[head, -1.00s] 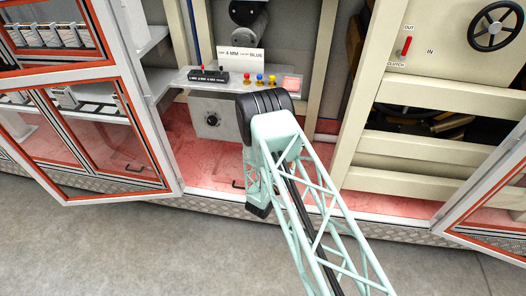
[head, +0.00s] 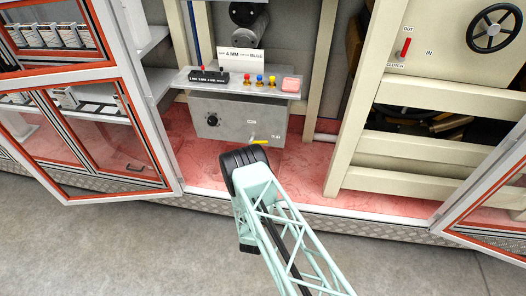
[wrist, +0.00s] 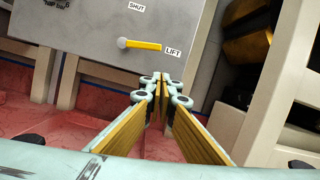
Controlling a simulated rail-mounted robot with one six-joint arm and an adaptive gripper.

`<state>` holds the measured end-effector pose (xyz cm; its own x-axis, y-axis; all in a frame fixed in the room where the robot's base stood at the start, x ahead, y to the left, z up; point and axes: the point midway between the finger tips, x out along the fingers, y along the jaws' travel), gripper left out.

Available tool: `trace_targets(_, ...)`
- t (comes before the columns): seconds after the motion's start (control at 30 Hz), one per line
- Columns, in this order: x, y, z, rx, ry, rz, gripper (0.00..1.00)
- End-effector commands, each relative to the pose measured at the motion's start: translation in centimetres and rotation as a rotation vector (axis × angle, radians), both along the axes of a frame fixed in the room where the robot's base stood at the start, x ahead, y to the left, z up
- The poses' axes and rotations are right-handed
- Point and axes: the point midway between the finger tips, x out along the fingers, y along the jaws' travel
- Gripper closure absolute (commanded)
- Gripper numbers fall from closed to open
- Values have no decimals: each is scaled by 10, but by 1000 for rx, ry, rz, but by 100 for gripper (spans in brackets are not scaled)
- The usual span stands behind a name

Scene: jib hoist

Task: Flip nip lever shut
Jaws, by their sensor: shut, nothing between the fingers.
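The nip lever (wrist: 143,45) is a yellow handle on a pale round pivot, on the front of a grey box (wrist: 90,25). It lies nearly level, pointing right to the LIFT label (wrist: 173,51). The SHUT label (wrist: 136,7) is above the lever. In the head view the yellow lever (head: 259,141) shows just above my arm's black joint. My gripper (wrist: 159,80) is shut and empty. In the head view the gripper is hidden behind my arm.
Above the grey box, a shelf (head: 215,84) carries coloured knobs and a black block. A cream frame post (head: 365,125) stands to the right. An open glazed door (head: 105,130) is at the left. The reddish floor (head: 190,160) below the box is clear.

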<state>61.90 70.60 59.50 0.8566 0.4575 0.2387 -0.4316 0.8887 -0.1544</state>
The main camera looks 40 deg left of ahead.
Motion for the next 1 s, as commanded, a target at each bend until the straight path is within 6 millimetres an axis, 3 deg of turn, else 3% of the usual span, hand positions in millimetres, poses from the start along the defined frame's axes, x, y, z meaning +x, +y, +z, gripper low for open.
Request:
trace_targets(0.33, -23, 7, -21, -17, -10, 50, 100)
trace_targets(1.0, -15, 12, -19, -16, -9, 50, 100)
